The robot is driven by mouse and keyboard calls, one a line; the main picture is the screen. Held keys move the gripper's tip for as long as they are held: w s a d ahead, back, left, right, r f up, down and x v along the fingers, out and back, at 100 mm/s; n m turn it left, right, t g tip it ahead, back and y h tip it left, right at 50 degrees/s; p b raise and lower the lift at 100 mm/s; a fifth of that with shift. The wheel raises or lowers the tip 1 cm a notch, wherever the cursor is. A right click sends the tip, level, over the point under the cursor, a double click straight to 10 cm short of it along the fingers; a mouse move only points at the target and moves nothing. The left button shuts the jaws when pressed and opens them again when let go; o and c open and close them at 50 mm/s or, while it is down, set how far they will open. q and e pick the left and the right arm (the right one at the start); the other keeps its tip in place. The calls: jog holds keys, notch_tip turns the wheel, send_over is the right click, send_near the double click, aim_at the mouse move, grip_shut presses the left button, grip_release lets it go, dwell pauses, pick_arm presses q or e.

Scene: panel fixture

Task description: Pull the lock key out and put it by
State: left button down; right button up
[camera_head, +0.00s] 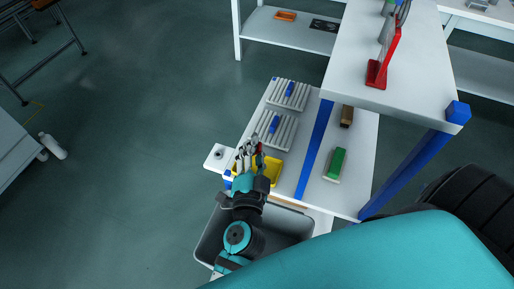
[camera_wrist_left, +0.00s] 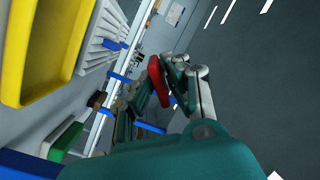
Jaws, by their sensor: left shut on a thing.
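My left gripper (camera_head: 252,148) is over the yellow tray's near-left part, to the right of a white block with a round dark socket (camera_head: 219,154). It is shut on a small red piece, which I take to be the lock key (camera_wrist_left: 157,82). In the left wrist view the red piece sits between the fingers of the gripper (camera_wrist_left: 170,72). In the head view only a bit of red shows beside the fingers. The key looks apart from the socket, and most of its shape is hidden. My right gripper is not in view.
A yellow tray (camera_head: 274,172) lies beneath the gripper, with grey slotted racks (camera_head: 285,130) behind it. A green block (camera_head: 337,163) and a brown block (camera_head: 347,116) lie to the right. A grey bin (camera_head: 290,222) is below the table's front. A raised white shelf (camera_head: 350,70) overhangs the right.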

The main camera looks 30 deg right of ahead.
pick_arm(q)
jog(key=shift+d, duration=0.4)
jog(key=shift+f+b, duration=0.55)
jog(key=shift+b, duration=0.05)
notch_tip(320, 180, down, 5)
jog(key=b, duration=0.4)
jog(key=shift+f, duration=0.1)
jog(key=shift+f+b, duration=0.25)
jog(key=shift+b, duration=0.15)
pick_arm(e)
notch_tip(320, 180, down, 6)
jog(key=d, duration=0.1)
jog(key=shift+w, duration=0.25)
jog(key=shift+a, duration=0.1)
pick_arm(q)
jog(key=c, duration=1.3)
grip_release()
